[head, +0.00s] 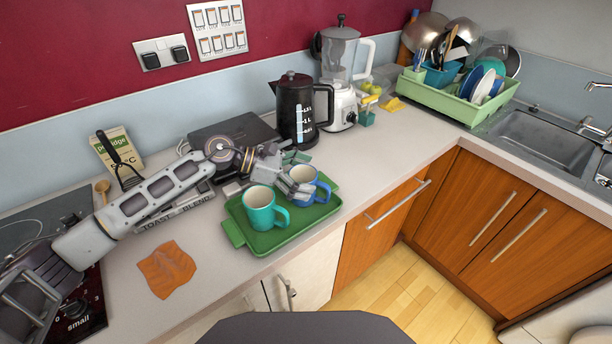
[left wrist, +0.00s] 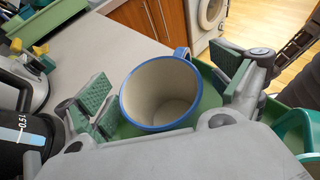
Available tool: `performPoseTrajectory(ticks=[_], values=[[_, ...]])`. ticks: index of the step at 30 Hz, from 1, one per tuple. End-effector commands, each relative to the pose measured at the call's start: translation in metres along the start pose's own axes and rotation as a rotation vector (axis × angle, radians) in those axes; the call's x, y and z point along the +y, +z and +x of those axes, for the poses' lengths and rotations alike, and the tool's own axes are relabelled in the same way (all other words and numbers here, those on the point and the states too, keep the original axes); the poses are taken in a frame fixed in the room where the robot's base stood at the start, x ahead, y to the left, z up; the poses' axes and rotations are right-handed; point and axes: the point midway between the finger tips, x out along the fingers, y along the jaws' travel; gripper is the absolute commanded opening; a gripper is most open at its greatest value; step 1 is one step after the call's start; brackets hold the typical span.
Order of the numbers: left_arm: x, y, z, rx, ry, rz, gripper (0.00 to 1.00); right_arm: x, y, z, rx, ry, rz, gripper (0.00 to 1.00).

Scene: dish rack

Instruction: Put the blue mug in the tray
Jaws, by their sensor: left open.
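The blue mug (head: 322,186), white inside with a blue rim, is at the right part of the green tray (head: 262,243). It looks upright and appears to stand on the tray; its base is partly hidden. My left gripper (head: 296,182) is open at the mug, partly covering it from the left. In the left wrist view the mug (left wrist: 165,95) sits between the spread fingers of the gripper (left wrist: 165,88), with gaps visible on both sides. Green tray surface (left wrist: 212,95) shows beside the mug. My right gripper is not in view.
A teal mug (head: 259,208) stands on the tray, left of the blue mug. A black kettle (head: 296,105) and a blender (head: 340,75) stand behind. An orange cloth (head: 166,270) lies left of the tray. Counter to the right (head: 400,140) is clear.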

Motion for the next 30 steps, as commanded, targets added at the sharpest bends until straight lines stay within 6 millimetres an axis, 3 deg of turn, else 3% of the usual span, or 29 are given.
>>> performPoseTrajectory(ticks=[8,24,30], values=[[0.000,0.012,-0.005,-0.001,0.001,0.002,0.94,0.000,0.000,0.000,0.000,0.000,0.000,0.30],[0.001,0.077,-0.032,-0.002,0.002,0.003,0.94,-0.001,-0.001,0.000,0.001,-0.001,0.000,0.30],[0.001,0.090,-0.037,-0.001,0.000,0.002,0.94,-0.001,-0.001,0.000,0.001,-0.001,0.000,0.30]])
